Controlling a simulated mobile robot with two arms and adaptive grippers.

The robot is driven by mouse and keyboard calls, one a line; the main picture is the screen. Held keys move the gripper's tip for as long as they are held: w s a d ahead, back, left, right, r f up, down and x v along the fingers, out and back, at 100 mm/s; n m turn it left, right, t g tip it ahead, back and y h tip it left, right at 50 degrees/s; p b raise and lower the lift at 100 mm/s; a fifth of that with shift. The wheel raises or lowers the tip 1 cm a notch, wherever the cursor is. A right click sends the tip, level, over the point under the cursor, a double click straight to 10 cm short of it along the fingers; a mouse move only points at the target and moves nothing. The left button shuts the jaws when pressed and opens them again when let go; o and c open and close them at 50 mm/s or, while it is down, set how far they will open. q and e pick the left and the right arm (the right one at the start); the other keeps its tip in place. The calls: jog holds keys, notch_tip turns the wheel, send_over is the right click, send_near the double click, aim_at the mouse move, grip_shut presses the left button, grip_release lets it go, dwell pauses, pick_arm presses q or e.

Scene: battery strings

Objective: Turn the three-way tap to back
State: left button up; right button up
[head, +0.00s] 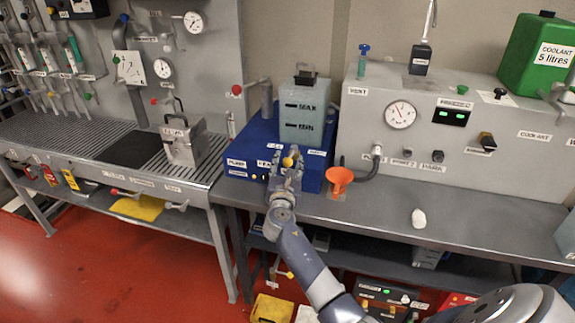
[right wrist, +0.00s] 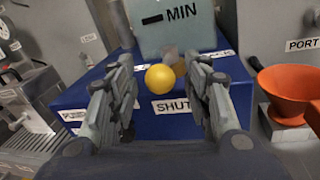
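A yellow ball knob (head: 288,162) stands at the front of the blue box (head: 238,150), below the grey tank (head: 303,115); I take it to be the tap's handle. It also shows in the right wrist view (right wrist: 165,78), just above a label reading SHUT. A stem behind the ball is mostly hidden, so its exact direction is unclear. My right gripper (head: 287,172) is at the knob. In the right wrist view its fingers (right wrist: 163,88) are apart, one on each side of the ball, with gaps visible. My left gripper is not in view.
An orange funnel (head: 339,177) stands close right of the blue box. A red-knobbed lever (head: 237,90) is behind left. A grey panel with a gauge (head: 400,114) stands at right. A white rounded object (head: 418,218) lies on the otherwise clear bench front.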

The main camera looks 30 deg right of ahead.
grip_shut()
jog(key=shift+s+d+r+n+t+y+p, duration=0.1)
jog(key=shift+s+d+n+t+y+p, duration=0.25)
jog(key=shift+y+p, duration=0.2)
jog(key=shift+s+d+r+n+t+y+p, duration=0.1)
jog(key=shift+s+d+n+t+y+p, duration=0.1)
jog(key=shift+n+t+y+p, duration=0.35)
jog(key=shift+s+d+f+n+t+y+b, duration=0.1)
jog(key=shift+s+d+n+t+y+b, duration=0.25)
jog(key=shift+d+n+y, duration=0.75)
jog(key=shift+s+d+f+n+t+y+b, duration=0.2)
jog(key=shift+n+y+b, duration=0.45)
jog(key=shift+y, duration=1)
jog(key=shift+s+d+r+n+t+y+b, duration=0.1)
jog(key=shift+s+d+n+t+y+b, duration=0.15)
jog(key=shift+d+n+t+y+b, duration=0.6)
jog(key=shift+a+g+y+p, duration=0.25)
jog(key=shift+g+y+p, duration=0.15)
jog(key=shift+y+p, duration=0.1)
jog(key=shift+o, duration=0.2)
grip_release()
jog(key=shift+s, duration=0.15)
